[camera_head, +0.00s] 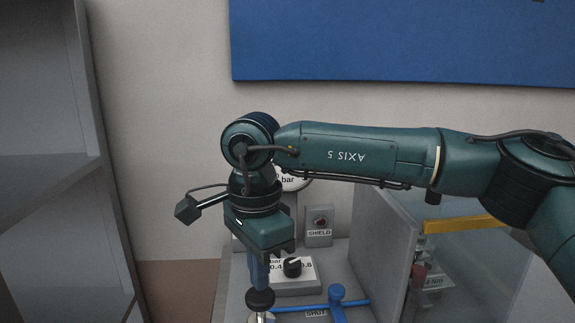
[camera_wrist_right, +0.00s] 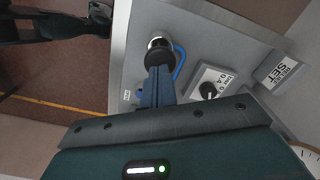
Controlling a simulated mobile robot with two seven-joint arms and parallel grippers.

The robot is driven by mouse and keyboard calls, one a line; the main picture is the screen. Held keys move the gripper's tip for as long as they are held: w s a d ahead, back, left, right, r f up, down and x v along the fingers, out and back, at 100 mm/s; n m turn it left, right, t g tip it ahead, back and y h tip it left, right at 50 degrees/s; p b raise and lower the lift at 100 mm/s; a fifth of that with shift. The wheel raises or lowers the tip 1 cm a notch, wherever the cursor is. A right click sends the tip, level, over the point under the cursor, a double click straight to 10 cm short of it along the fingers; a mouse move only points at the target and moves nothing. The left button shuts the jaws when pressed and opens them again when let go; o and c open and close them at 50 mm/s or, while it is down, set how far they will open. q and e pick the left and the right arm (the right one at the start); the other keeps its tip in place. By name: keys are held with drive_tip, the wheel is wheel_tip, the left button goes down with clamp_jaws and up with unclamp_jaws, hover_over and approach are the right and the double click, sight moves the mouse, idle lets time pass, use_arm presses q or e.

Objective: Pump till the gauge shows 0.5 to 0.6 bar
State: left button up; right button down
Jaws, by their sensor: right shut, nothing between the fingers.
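My right gripper (camera_head: 260,284) points down with its blue fingers together and empty. Its tips are at or just above a black round pump knob (camera_head: 260,300) on a silver stem; I cannot tell whether they touch. In the right wrist view the closed fingers (camera_wrist_right: 158,74) lie in line with the black knob (camera_wrist_right: 156,57). The round white gauge (camera_head: 297,183), marked "bar", is mostly hidden behind my right arm, and its needle cannot be read. In the right wrist view only an edge of a round dial (camera_wrist_right: 310,153) shows. My left gripper is not in view.
A black selector knob (camera_head: 292,267) sits on a plate marked in bar. Behind it is a box labelled "SHIELD" (camera_head: 319,222). A blue valve handle (camera_head: 337,293) with a "SHUT" label stands right of the pump. A clear enclosure with a yellow bar (camera_head: 465,224) is farther right.

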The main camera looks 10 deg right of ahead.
sight(260, 295)
drive_tip(key=shift+f+b, duration=1.6)
drive_tip(key=shift+f, duration=0.65)
wheel_tip(260, 295, up, 5)
drive_tip(key=p, duration=0.3)
drive_tip(key=shift+f, duration=0.2)
wheel_tip(260, 295, down, 5)
drive_tip(key=b, duration=0.3)
drive_tip(key=shift+r, duration=0.1)
wheel_tip(260, 295, up, 5)
drive_tip(key=p, duration=0.3)
